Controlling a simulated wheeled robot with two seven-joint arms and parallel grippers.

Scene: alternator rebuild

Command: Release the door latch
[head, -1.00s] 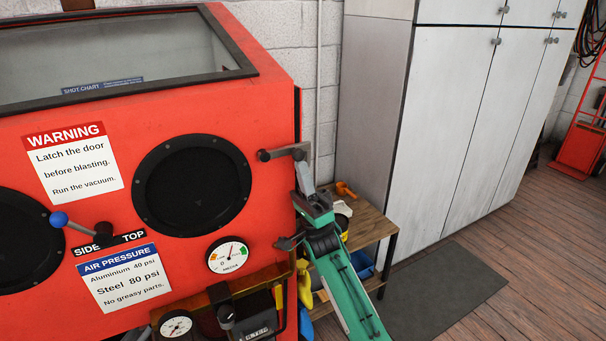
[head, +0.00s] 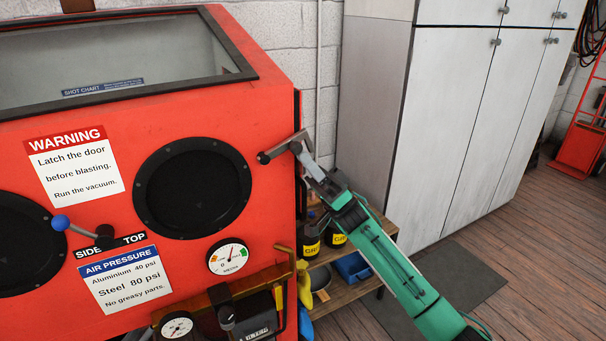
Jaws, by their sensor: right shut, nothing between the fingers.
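The door latch (head: 278,151) is a grey bar with a dark round knob at its left end, at the upper right edge of the red blast cabinet (head: 110,115). The bar slopes up to the right. My right gripper (head: 301,152) is at the bar's right part, close under it. It is shut with nothing between its fingers. It seems to touch the bar, but I cannot tell for sure. The gripper hides part of the latch's mount on the cabinet side. My left gripper is not in view.
A wooden shelf bench (head: 340,289) with yellow-labelled bottles (head: 311,240) and a blue bin (head: 353,266) stands behind my right arm.

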